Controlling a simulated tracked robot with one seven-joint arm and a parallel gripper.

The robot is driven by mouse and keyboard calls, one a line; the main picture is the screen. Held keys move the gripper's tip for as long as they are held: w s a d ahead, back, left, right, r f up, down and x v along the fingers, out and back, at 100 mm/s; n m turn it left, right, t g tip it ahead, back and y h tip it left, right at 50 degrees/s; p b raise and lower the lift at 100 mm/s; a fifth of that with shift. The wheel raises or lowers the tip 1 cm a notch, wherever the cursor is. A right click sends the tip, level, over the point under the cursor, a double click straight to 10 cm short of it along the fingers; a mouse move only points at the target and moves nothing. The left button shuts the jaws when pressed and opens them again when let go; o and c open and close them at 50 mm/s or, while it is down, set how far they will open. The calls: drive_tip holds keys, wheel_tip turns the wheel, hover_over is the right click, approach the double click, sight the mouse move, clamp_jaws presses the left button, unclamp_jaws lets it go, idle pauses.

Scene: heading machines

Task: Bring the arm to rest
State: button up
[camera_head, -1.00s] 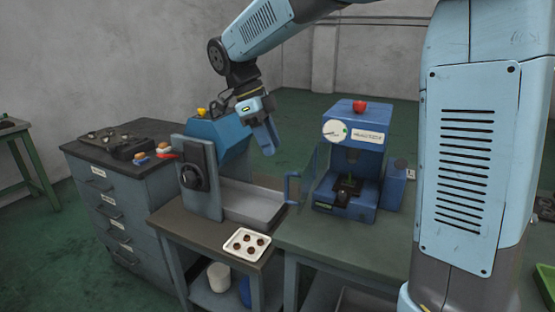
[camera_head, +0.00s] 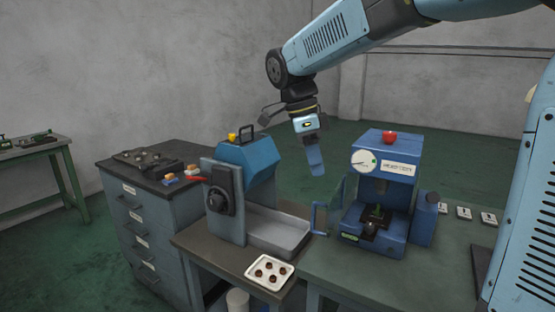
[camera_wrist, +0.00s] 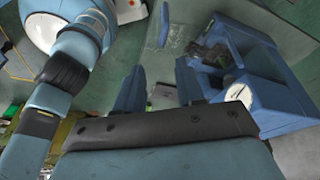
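My gripper (camera_head: 315,160) hangs fingers down in the air at the end of my bent arm. In the head view it is above the space between the metal tray and the blue press (camera_head: 388,175). In the wrist view my gripper (camera_wrist: 158,88) has its two blue fingers well apart, with nothing held between them. The press (camera_wrist: 265,85) shows to the right of the fingers there. My arm is raised and reaches in from the upper right.
A clear guard with a blue handle (camera_head: 319,218) stands swung out left of the press. The blue-hooded machine (camera_head: 248,160) and its metal tray (camera_head: 280,232) stand left. A white plate (camera_head: 258,283) holds several small dark parts. A drawer cabinet (camera_head: 150,215) stands farther left.

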drive_tip(key=s+d+f+n+t+y, duration=0.3)
drive_tip(key=s+d+n+t, duration=0.3)
drive_tip(key=s+d+n, duration=0.8)
drive_tip(key=s+n, duration=0.2)
drive_tip(key=n, duration=0.2)
drive_tip(key=shift+s+d+f+n, duration=0.2)
drive_tip(key=shift+d+f+n, duration=0.05)
drive_tip(key=shift+d+n, duration=0.05)
